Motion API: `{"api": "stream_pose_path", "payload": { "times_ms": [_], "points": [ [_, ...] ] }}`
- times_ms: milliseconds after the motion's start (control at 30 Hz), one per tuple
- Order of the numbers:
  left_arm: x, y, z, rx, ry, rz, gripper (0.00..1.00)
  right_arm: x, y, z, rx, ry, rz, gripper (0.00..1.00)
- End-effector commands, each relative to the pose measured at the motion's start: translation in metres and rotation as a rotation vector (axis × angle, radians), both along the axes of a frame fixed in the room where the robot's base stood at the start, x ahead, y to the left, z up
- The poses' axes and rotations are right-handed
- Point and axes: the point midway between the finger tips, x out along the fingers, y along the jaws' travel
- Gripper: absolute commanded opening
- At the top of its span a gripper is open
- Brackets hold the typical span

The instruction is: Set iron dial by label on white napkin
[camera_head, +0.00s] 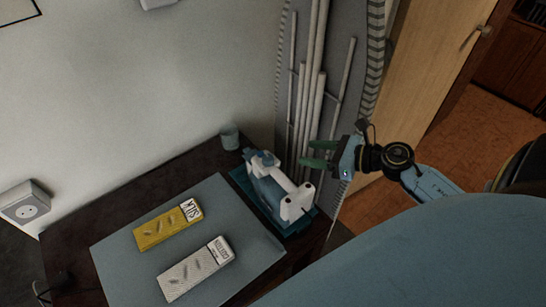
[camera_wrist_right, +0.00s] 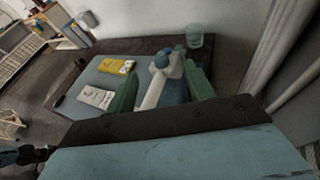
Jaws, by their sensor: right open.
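The blue-and-white iron (camera_head: 273,187) rests on a blue base at the right end of the table. My right gripper (camera_head: 310,155) is open and empty, above and to the right of the iron. In the right wrist view the iron (camera_wrist_right: 158,90) shows between my two green fingers, apart from them. A round blue part shows at its far end; I cannot tell whether it is the dial. My left gripper is out of view.
A yellow napkin (camera_head: 165,225) with a label lies beside the white one on the board (camera_head: 120,246). A cup (camera_head: 229,138) stands at the table's back corner. A grey ironing board with pale legs (camera_head: 308,90) leans against the wall behind the iron.

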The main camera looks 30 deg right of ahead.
Motion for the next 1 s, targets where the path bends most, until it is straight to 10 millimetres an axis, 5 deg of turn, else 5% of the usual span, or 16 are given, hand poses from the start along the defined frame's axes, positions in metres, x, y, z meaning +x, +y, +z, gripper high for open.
{"api": "stream_pose_path", "payload": {
  "times_ms": [267, 1000],
  "points": [
    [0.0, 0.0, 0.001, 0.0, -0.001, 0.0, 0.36, -0.002, -0.001, -0.017, -0.121, 0.028, 0.099, 0.53],
    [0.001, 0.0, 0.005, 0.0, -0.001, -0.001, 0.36, 0.089, 0.062, -0.062, -0.116, 0.029, 0.095, 0.53]
  ]
}}
